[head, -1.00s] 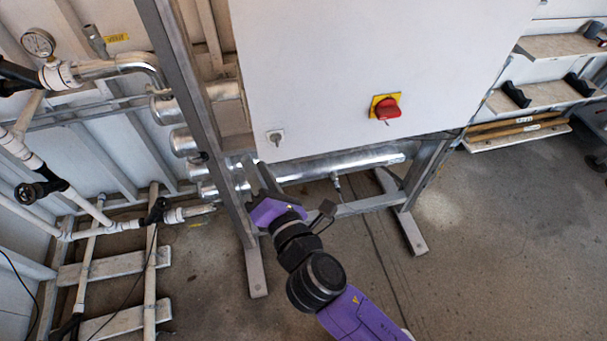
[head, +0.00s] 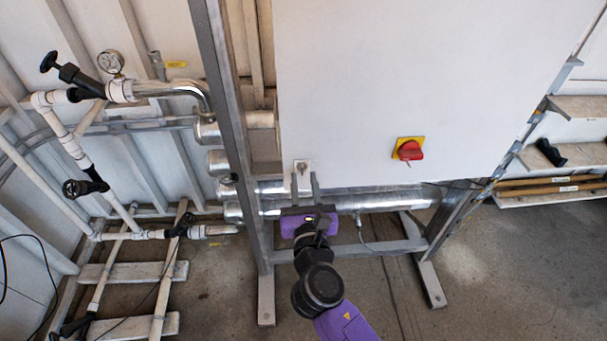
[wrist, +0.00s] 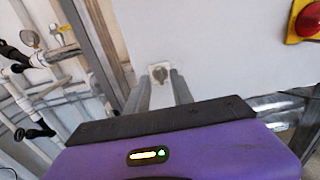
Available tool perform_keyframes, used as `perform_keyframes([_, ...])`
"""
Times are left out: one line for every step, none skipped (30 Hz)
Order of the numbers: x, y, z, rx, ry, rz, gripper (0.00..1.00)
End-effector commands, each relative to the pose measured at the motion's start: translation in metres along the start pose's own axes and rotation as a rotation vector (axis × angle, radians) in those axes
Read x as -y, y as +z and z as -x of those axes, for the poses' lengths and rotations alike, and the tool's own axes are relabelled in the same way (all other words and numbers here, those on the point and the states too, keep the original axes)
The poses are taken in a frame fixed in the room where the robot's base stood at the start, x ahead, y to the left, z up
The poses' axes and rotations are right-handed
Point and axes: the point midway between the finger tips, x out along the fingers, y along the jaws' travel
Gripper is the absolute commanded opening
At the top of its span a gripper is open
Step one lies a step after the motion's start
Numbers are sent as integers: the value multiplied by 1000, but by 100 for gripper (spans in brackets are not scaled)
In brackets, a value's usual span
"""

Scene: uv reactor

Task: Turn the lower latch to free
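The lower latch (head: 302,165) is a small grey latch on a pale square plate, at the lower left corner of the white cabinet door (head: 400,80). In the wrist view the latch (wrist: 159,74) appears between and beyond the two fingertips. My gripper (head: 304,178) is purple and black with two grey fingers pointing up toward the latch. The fingers are apart with nothing between them, so it is open. The fingertips appear just below the latch in the head view; the remaining gap in depth is hard to tell.
A red rotary switch on a yellow plate (head: 408,150) sits right of the latch. A steel frame post (head: 232,130) stands close to the left. Silver tubes (head: 370,201) run under the cabinet. White pipes with black valves (head: 85,185) are at far left.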

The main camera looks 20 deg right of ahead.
Motion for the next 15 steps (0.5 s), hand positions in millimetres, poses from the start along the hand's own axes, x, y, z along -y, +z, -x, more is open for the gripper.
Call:
perform_keyframes([0, 1, -7, 1, -2, -1, 28])
perform_keyframes([1, 1, -10, 0, -2, -1, 28])
perform_keyframes([1, 0, -14, -1, -2, 0, 28])
perform_keyframes([0, 0, -16, 0, -1, -1, 28])
perform_keyframes([0, 0, -18, 0, -1, -1, 28])
perform_keyframes([0, 0, -20, 0, 0, -1, 28])
perform_keyframes([0, 0, -21, 0, 0, -1, 28])
perform_keyframes([0, 0, -22, 0, 0, -1, 28])
perform_keyframes([0, 0, -22, -1, 0, -1, 28])
perform_keyframes([0, 0, -22, -1, 0, -1, 28])
perform_keyframes([0, 0, -23, -1, 0, -1, 28])
perform_keyframes([0, 0, -22, -1, 0, -1, 28])
perform_keyframes([0, 0, -22, -1, 0, -1, 28])
perform_keyframes([0, 0, -22, -1, 0, -1, 28])
perform_keyframes([0, 0, -22, -1, 0, -1, 28])
